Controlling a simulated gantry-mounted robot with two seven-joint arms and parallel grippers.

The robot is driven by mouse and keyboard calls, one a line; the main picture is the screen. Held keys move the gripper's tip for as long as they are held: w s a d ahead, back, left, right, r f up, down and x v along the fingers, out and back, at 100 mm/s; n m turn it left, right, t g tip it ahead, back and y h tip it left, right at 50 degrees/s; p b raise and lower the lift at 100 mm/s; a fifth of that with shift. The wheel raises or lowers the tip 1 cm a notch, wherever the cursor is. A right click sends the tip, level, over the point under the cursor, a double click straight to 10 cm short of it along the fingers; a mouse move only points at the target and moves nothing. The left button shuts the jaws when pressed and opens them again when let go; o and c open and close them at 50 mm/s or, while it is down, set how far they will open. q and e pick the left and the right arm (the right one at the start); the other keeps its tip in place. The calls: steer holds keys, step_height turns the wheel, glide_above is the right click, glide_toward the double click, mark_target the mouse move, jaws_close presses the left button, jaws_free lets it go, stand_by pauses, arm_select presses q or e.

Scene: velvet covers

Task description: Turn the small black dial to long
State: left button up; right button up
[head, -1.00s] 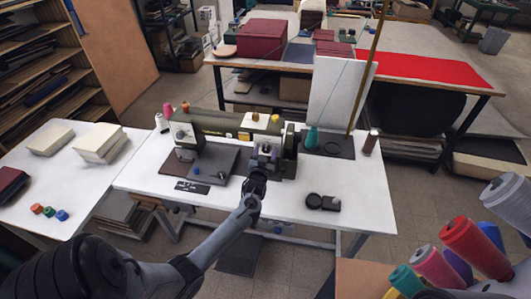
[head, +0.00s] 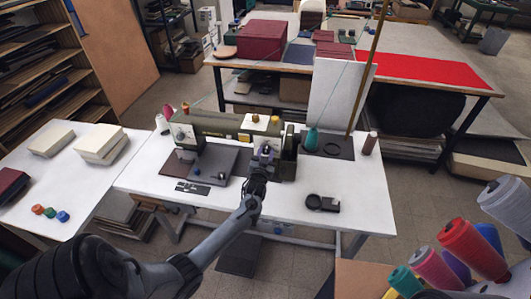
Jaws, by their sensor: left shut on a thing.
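An olive-green sewing machine (head: 222,130) stands on a white table (head: 345,225). My left gripper (head: 266,154) is at the front of the machine's right-hand end, with the forearm reaching up from the lower left. Its fingers are shut on the small black dial, which they hide almost entirely. The dial's markings and pointer are too small or covered to read. My right gripper is not in view.
A teal thread cone (head: 312,138) and a dark brown spool (head: 370,143) stand right of the machine. A black round item (head: 322,203) lies near the table's front. Large thread spools (head: 472,248) fill the lower right. The right tabletop is mostly clear.

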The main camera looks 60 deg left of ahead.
arm_select(q)
steer(key=m+p, duration=0.2)
steer(key=m, duration=0.3)
steer(key=shift+r+p, duration=0.15)
steer(key=shift+p, duration=0.2)
steer(key=m+p, duration=0.2)
steer(key=m, duration=0.4)
steer(key=shift+p, duration=0.3)
steer(key=m+p, duration=0.2)
steer(key=m, duration=0.4)
steer(key=shift+m, duration=0.4)
steer(key=m+p, duration=0.1)
steer(key=m, duration=0.3)
steer(key=shift+m, duration=0.3)
steer(key=o, duration=1)
steer(key=shift+o, duration=0.2)
steer(key=shift+s+d, duration=0.1)
